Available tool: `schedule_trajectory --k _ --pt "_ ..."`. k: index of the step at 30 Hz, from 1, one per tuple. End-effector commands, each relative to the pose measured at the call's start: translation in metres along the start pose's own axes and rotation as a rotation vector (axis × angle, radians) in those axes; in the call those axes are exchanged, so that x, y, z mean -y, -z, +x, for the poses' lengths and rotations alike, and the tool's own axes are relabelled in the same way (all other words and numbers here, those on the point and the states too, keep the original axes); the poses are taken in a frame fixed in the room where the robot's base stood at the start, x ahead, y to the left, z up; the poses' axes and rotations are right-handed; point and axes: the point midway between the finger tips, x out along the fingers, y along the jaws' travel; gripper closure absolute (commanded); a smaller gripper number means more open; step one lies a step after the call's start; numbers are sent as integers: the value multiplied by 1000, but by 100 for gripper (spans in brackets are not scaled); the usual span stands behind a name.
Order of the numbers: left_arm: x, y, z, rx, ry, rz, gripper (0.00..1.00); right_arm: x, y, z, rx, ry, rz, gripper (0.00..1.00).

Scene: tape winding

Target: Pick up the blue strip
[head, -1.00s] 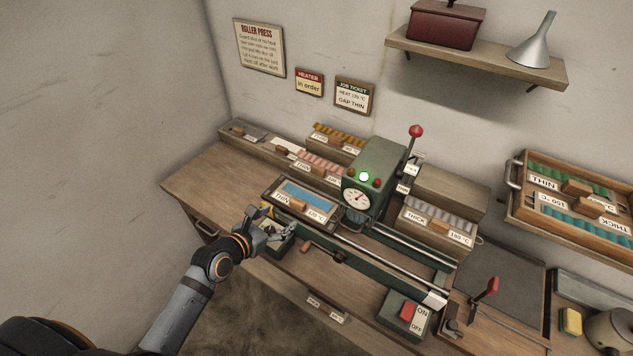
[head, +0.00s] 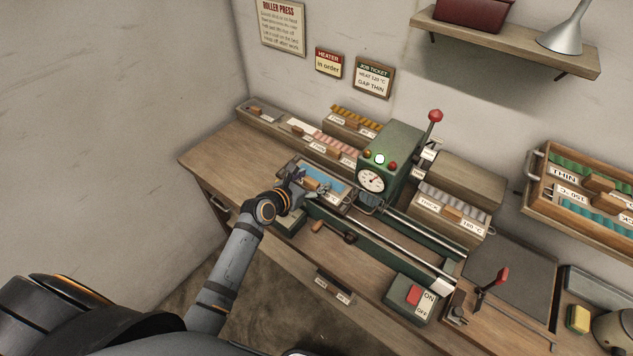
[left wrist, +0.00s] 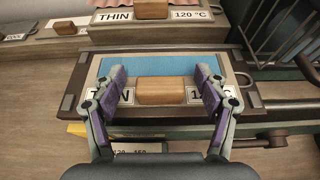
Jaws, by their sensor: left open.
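The blue strip (left wrist: 150,65) lies flat in a framed tray (left wrist: 240,70) on the press bed, behind a wooden block handle (left wrist: 161,91). A label reading THIN is partly hidden by my finger. In the head view the blue strip (head: 327,180) shows just beyond my left gripper (head: 306,185). In the left wrist view my left gripper (left wrist: 162,80) is open. Its two fingers stand on either side of the wooden block, with tips over the near part of the blue strip. Whether they touch anything is unclear. My right gripper is not in view.
The green press head (head: 388,155) with a gauge stands right of the tray. Boxes of colored strips (head: 333,145) line the back. The ON/OFF switch box (head: 414,298) is at the front right. The bench's left end (head: 222,165) is clear.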

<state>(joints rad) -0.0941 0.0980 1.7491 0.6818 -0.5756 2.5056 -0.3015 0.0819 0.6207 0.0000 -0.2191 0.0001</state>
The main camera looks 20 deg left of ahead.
Motion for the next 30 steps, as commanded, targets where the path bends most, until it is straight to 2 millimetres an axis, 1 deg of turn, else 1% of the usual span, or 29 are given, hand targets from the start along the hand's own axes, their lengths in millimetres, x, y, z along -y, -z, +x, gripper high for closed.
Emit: schedule_trajectory --k 1,3,8,11,23,24,30 --pt "0 0 5 1 0 -1 26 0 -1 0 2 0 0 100" --pt "0 0 7 0 0 -1 26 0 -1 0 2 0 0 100" --pt "0 0 7 0 0 0 26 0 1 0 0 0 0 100" --pt "0 0 7 0 0 0 37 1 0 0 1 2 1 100" --pt "0 0 7 0 0 1 92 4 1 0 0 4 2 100" --pt "0 0 7 0 0 1 94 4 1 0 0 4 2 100" --pt "-1 0 6 0 -1 2 94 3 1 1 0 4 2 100"
